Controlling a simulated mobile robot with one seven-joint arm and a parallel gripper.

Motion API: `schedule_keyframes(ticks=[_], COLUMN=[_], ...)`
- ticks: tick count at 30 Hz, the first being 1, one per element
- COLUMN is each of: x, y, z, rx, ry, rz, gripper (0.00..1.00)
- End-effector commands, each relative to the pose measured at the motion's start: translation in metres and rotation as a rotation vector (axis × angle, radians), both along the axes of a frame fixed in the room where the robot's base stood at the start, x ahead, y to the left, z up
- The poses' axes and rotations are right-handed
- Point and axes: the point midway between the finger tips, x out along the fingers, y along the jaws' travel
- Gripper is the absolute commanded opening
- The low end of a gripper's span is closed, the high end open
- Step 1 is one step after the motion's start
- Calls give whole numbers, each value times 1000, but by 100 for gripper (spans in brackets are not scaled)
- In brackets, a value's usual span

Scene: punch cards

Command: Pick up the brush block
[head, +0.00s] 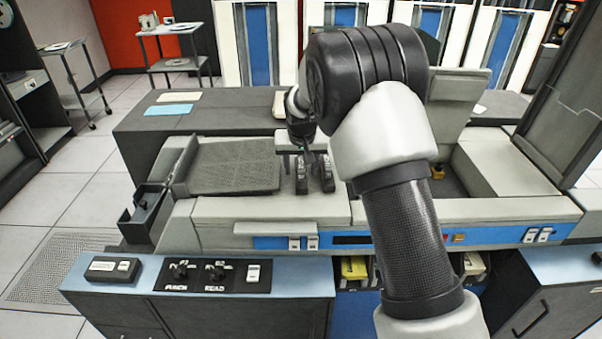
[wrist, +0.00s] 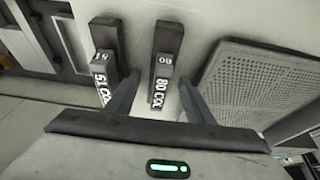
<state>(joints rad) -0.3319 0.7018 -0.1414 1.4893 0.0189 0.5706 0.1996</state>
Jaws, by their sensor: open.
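Two dark upright blocks stand side by side on the pale machine top, with white lettering. In the wrist view the block marked 80 COL (wrist: 161,88) is nearer the perforated plate, and the one marked 51 COL (wrist: 101,78) is beside it. In the head view they are the left block (head: 301,180) and the right block (head: 327,178). No label names either as the brush block. My gripper (wrist: 159,84) is open, its fingers apart on either side of the 80 COL block. Contact cannot be told. In the head view my gripper (head: 298,156) is just above the blocks, partly hidden by my arm.
A perforated plate (head: 235,168) lies left of the blocks; it also shows in the wrist view (wrist: 255,85). A small dark tray (head: 143,217) juts from the machine's left end. The raised cover (head: 458,95) stands right of my arm. A control panel (head: 212,275) is at the front.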

Motion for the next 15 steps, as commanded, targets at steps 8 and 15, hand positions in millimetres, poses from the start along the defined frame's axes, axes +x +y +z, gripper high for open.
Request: schedule_keyframes(ticks=[8,15], x=[0,0], y=[0,0], z=[0,1], rx=[0,0], ry=[0,-2], rz=[0,0], gripper=[30,0])
